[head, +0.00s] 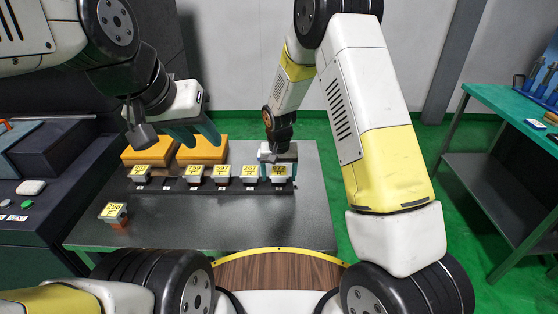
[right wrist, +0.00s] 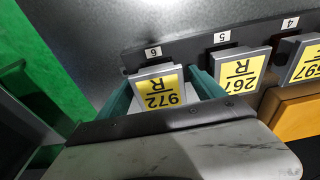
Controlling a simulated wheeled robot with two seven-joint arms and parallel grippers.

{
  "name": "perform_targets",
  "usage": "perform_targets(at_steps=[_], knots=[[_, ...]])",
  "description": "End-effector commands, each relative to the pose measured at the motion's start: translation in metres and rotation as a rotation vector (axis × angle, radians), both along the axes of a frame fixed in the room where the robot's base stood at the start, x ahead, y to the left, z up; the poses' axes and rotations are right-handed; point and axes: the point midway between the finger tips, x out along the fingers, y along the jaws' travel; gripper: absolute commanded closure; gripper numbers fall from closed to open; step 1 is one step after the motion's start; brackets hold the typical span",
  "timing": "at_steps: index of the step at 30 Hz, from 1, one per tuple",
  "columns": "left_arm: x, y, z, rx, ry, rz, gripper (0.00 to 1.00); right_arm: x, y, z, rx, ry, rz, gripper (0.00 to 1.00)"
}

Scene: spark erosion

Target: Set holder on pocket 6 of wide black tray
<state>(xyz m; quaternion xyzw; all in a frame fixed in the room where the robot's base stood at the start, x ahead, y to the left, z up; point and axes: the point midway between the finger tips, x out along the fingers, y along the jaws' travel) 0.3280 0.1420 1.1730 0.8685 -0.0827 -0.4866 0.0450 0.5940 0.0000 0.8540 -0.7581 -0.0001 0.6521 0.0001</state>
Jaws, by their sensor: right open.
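The wide black tray (head: 168,187) lies across the grey table. A holder with a yellow label reading 972 R (right wrist: 158,91) stands at pocket 6, the tray's right end; it also shows in the head view (head: 279,172). My right gripper (head: 279,160) is open around this holder, with one teal finger on each side in the right wrist view (right wrist: 162,98). Whether the fingers touch it is unclear. My left gripper (head: 200,138) hangs above the table, away from the tray; its finger gap is hard to judge.
Other labelled holders stand in the tray, including one at pocket 5 (right wrist: 238,69). Pocket 2 looks empty. Another holder (head: 113,212) sits on the table front left. Orange-yellow boxes (head: 203,149) stand behind the tray. The table front (head: 220,225) is clear.

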Motion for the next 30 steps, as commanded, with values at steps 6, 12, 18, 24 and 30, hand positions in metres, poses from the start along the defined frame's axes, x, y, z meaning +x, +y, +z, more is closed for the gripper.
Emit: perform_targets(at_steps=[6, 12, 18, 24, 30], knots=[[0.000, 0.000, 0.000, 0.000, 0.000, 0.000, 0.64, -0.001, 0.000, 0.019, 0.001, -0.003, 0.000, 0.22], [0.000, 0.000, 0.000, 0.000, 0.000, 0.000, 0.64, -0.007, 0.000, 0.062, 0.003, -0.006, -0.001, 0.22], [0.000, 0.000, 0.000, 0.000, 0.000, 0.000, 0.64, -0.014, 0.001, 0.099, 0.002, -0.003, 0.001, 0.22], [0.000, 0.000, 0.000, 0.000, 0.000, 0.000, 0.64, -0.018, 0.000, 0.120, 0.001, -0.002, 0.000, 0.22], [0.000, 0.000, 0.000, 0.000, 0.000, 0.000, 0.64, -0.032, -0.022, 0.163, 0.041, -0.033, -0.007, 0.22]])
